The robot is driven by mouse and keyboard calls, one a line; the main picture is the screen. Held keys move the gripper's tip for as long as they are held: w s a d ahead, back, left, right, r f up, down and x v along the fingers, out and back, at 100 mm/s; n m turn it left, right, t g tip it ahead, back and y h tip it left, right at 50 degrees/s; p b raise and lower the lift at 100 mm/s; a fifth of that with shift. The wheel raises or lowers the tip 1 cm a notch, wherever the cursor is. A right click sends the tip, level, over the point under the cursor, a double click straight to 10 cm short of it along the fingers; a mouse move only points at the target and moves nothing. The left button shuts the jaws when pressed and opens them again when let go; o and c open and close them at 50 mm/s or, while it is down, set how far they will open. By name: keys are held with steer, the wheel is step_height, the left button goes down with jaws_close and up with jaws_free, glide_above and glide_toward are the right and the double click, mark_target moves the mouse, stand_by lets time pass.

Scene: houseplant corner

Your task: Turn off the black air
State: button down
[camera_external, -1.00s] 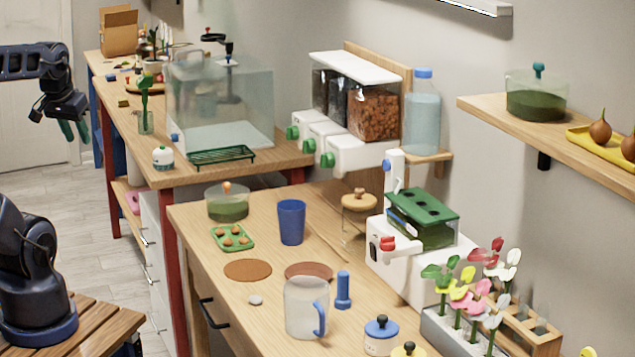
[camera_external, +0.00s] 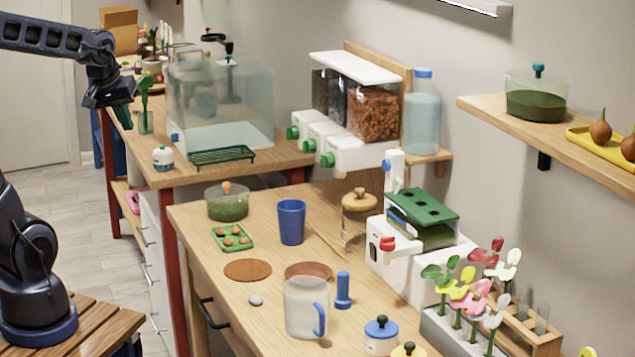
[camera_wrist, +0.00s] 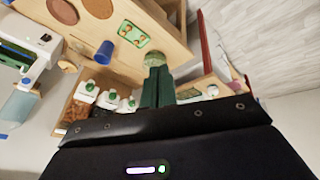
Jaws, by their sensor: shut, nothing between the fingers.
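I cannot make out a black air device for certain. A small black fitting (camera_external: 228,47) stands at the back rim of the clear tank (camera_external: 240,105) on the far table; its details are too small to tell. My gripper (camera_external: 124,116) hangs at the upper left, left of the tank and in front of the far table's left edge in this view. Its dark green fingers (camera_wrist: 157,90) are together and hold nothing in the wrist view.
A white dispenser (camera_external: 345,155) with green knobs stands right of the tank. A white unit (camera_external: 398,262) with a red tap is on the near table. A blue cup (camera_external: 291,222), a clear jug (camera_external: 305,308) and a lidded green bowl (camera_external: 228,205) stand there too. Floor (camera_external: 75,240) is clear at left.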

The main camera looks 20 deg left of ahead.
mark_target(373, 252)
steer(key=w+d+f+n, duration=0.1)
steer(key=w+d+f, duration=0.1)
steer(key=w+d, duration=0.35)
steer(key=w+d+f+n+h, duration=0.1)
steer(key=w+d+f, duration=0.1)
steer(key=d, duration=0.6)
steer(key=w+d+f+n, duration=0.2)
steer(key=w+d, duration=0.2)
steer(key=d, duration=0.3)
steer(key=d+f+n, duration=0.1)
steer(key=d+f, duration=0.3)
steer(key=d, duration=0.4)
steer(key=s+d+f+n, duration=0.1)
steer(key=d+f, duration=0.4)
steer(key=d, duration=0.4)
steer(key=s+d+f+h, duration=0.1)
steer(key=d+f, duration=0.3)
steer(key=d, duration=0.4)
steer(key=shift+d+f+n+g, duration=0.15)
steer(key=shift+d+n+g, duration=0.1)
steer(key=shift+n+g, duration=0.15)
steer(key=x, duration=1)
steer(key=shift+s, duration=0.1)
steer(key=shift+w+d, duration=1.05)
steer(key=shift+w, duration=0.05)
steer(key=shift+w+d+r, duration=0.25)
steer(key=shift+w+d, duration=0.1)
